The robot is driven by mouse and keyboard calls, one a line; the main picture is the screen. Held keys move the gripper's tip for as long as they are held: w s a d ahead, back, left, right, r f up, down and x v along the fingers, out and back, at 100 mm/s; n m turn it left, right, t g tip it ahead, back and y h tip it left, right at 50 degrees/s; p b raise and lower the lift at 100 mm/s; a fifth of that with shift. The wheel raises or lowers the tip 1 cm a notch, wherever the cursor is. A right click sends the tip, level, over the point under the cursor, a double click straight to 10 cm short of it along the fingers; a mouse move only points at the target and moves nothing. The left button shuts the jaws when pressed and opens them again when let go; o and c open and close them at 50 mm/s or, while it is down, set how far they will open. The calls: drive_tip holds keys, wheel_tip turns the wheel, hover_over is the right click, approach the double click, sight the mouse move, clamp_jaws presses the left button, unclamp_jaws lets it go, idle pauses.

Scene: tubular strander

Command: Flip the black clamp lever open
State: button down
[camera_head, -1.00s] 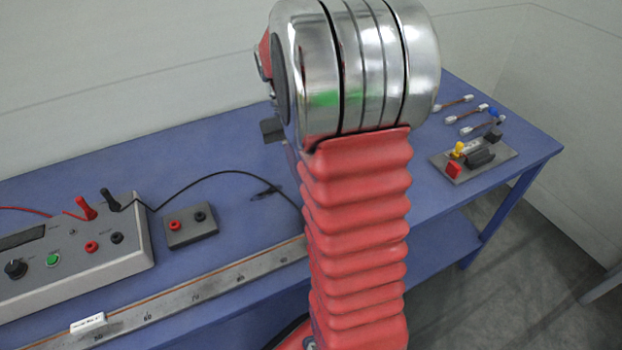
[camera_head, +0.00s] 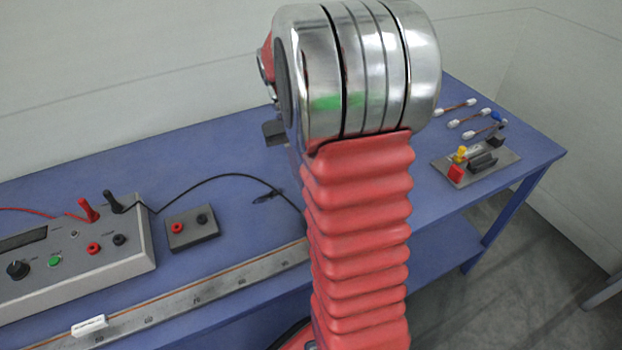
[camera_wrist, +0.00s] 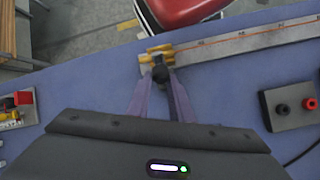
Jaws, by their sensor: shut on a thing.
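In the wrist view the black clamp lever (camera_wrist: 160,73) sits at the tips of my gripper (camera_wrist: 161,80), whose two fingers are closed on it. Just beyond it is a brass-coloured clamp (camera_wrist: 158,50) at the end of the metal scale bar (camera_wrist: 240,42). The lever's angle is hard to tell, because the fingers cover part of it. In the head view my arm hides the clamp, the lever and the fingertips.
A grey block with red and black sockets (camera_head: 192,228) stands on the blue bench (camera_head: 130,165). A grey meter box (camera_head: 80,262) is at left. A small plate with red and yellow parts (camera_head: 476,167) and short cables (camera_head: 468,118) lie at right.

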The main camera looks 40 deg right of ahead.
drive_tip(key=shift+a+f, duration=0.2)
drive_tip(key=shift+a, duration=0.2)
drive_tip(key=c, duration=1.6)
unclamp_jaws()
drive_tip(key=shift+w, duration=0.1)
drive_tip(key=shift+d+r, duration=0.1)
drive_tip(key=v, duration=1.3)
drive_tip(key=shift+w+d+r, duration=0.1)
drive_tip(key=shift+w+r, duration=0.15)
drive_tip(key=shift+r, duration=0.05)
